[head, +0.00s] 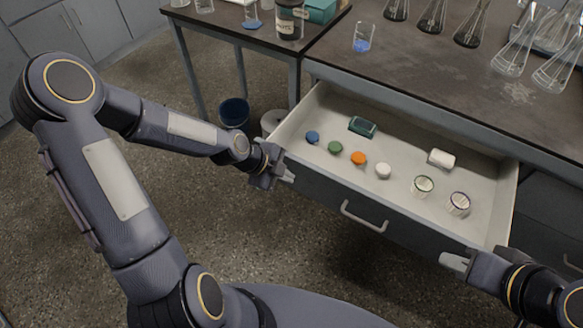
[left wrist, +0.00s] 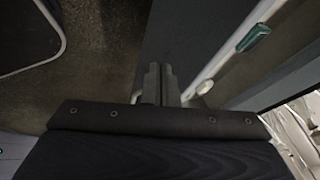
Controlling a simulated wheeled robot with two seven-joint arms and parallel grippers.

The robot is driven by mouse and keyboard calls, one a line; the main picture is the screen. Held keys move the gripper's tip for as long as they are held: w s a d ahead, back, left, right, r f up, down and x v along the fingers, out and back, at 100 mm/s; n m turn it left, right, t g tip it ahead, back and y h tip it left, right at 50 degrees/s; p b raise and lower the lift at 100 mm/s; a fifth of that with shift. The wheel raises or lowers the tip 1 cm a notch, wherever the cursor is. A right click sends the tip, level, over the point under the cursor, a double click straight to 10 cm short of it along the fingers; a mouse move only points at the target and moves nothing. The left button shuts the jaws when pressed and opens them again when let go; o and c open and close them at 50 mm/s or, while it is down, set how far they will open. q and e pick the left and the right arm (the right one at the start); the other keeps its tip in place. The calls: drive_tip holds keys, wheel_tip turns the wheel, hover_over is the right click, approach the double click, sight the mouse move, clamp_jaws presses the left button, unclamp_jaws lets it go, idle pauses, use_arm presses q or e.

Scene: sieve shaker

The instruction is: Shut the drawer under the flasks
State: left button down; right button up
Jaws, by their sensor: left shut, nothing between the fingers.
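The drawer (head: 400,231) under the bench top with the flasks (head: 467,30) is pulled well out, showing its pale inside. Its dark front carries a light bar handle (head: 363,217). My left gripper (head: 289,176) is shut and empty at the left end of the drawer front; I cannot tell whether it touches. In the left wrist view its fingers (left wrist: 158,84) are together, beside the drawer's pale rim (left wrist: 232,52). My right gripper (head: 452,262) is by the front right corner of the drawer; its finger gap cannot be made out.
The drawer holds a dark green box (head: 362,126), several coloured caps (head: 358,158), a white block (head: 441,158) and two small jars (head: 459,204). A beaker with blue contents (head: 363,38) stands near the bench edge. A blue bucket (head: 234,112) is on the floor at left.

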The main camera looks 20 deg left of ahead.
sight(302, 171)
use_arm(q)
drive_tip(key=shift+w+d+r, duration=0.1)
drive_tip(key=shift+w+d, duration=0.1)
drive_tip(key=shift+w, duration=0.6)
drive_tip(key=shift+w+d+r, duration=0.1)
drive_tip(key=shift+w+d, duration=0.05)
drive_tip(key=shift+w, duration=0.6)
use_arm(e)
drive_tip(key=shift+r, duration=0.25)
use_arm(q)
drive_tip(key=shift+w, duration=0.1)
